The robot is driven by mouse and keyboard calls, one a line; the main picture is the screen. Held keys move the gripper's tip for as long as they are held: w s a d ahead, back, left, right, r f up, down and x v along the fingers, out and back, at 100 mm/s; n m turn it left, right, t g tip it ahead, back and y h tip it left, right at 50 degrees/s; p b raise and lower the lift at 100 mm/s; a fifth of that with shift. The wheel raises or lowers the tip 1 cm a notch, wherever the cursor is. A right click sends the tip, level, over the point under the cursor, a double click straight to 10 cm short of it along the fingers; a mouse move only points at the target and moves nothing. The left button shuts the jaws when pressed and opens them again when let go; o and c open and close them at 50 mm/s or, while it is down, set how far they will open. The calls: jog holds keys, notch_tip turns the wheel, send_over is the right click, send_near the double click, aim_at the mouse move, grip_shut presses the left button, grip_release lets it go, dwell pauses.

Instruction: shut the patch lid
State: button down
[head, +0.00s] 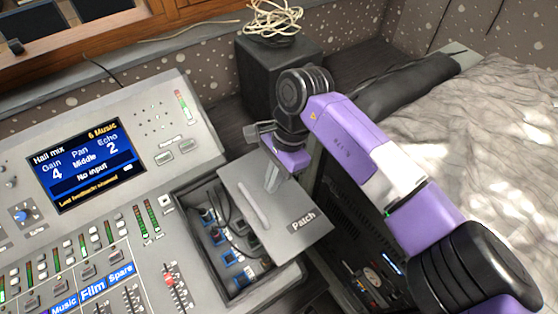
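The patch lid (297,243) is a grey flat panel labelled "Patch" with a pale bar handle (253,205). It stands open over the right side of the patch bay (212,262), a recess in the console holding several blue-ringed sockets and dark cables. My gripper (271,184) is at the upper edge of the lid, close to the handle's top end. Its fingers point down, and I cannot tell whether they touch the lid or how far apart they are.
The mixing console (180,105) fills the left, with a lit screen (87,165) and several faders. A dark box (262,68) with a coiled cable (274,18) stands behind my arm. A rack (362,262) is right of the lid. Crumpled pale fabric (485,130) lies at right.

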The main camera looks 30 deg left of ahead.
aim_at(261, 201)
jog(key=shift+s+a+f+p, duration=0.1)
jog(key=shift+s+a+p, duration=0.2)
jog(key=shift+s, duration=0.45)
jog(key=shift+s+a+f+p, duration=0.1)
jog(key=shift+s+a+p, duration=0.2)
jog(key=shift+s, duration=0.45)
